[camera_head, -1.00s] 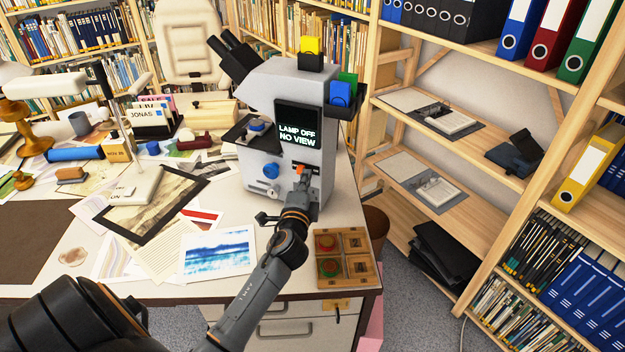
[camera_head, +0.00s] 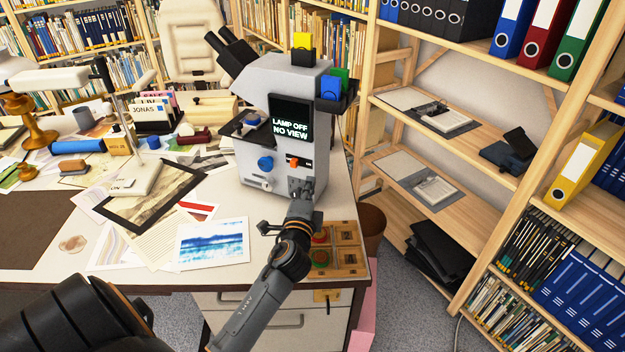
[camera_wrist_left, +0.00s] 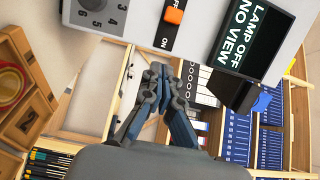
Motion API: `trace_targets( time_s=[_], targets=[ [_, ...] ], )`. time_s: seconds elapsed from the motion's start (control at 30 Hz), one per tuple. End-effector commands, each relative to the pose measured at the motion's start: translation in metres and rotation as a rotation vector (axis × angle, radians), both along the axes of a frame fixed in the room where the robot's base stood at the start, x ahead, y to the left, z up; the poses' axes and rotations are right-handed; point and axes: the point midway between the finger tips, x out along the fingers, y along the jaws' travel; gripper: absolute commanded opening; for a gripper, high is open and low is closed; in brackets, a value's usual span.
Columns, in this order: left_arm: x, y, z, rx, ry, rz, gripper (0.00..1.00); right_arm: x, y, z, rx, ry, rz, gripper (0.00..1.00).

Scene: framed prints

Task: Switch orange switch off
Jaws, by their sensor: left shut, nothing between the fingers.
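The orange switch (camera_head: 292,162) sits on a black plate on the front of the grey microscope (camera_head: 262,110), below its screen (camera_head: 290,120). The screen reads "LAMP OFF NO VIEW". My left gripper (camera_head: 300,188) is shut and empty, just below the switch and apart from it. In the left wrist view the switch (camera_wrist_left: 174,15) is at the top, beside "OFF" and "ON" lettering, and the shut fingertips (camera_wrist_left: 160,70) are below it with a gap. My right gripper is not in view.
A wooden box (camera_head: 347,262) with coloured pieces lies at the desk's front right corner. A blue knob (camera_head: 265,163) is left of the switch. Papers and prints (camera_head: 211,243) cover the desk to the left. Wooden shelves (camera_head: 410,190) stand at the right.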

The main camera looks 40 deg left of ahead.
Motion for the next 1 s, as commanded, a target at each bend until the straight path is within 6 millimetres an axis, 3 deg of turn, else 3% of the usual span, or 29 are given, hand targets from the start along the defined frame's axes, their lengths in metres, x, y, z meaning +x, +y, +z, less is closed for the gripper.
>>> trace_targets(
  time_s=[0.27,0.5,1.0],
  targets=[
    [-0.041,-0.022,-0.002,-0.004,0.000,-0.002,0.00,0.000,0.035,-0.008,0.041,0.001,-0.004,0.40],
    [-0.053,-0.027,0.000,-0.001,0.000,-0.001,0.00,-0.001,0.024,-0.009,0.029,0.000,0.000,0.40],
    [-0.053,-0.027,0.000,-0.001,0.000,-0.001,0.00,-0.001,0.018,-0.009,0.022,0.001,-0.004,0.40]
  ],
)
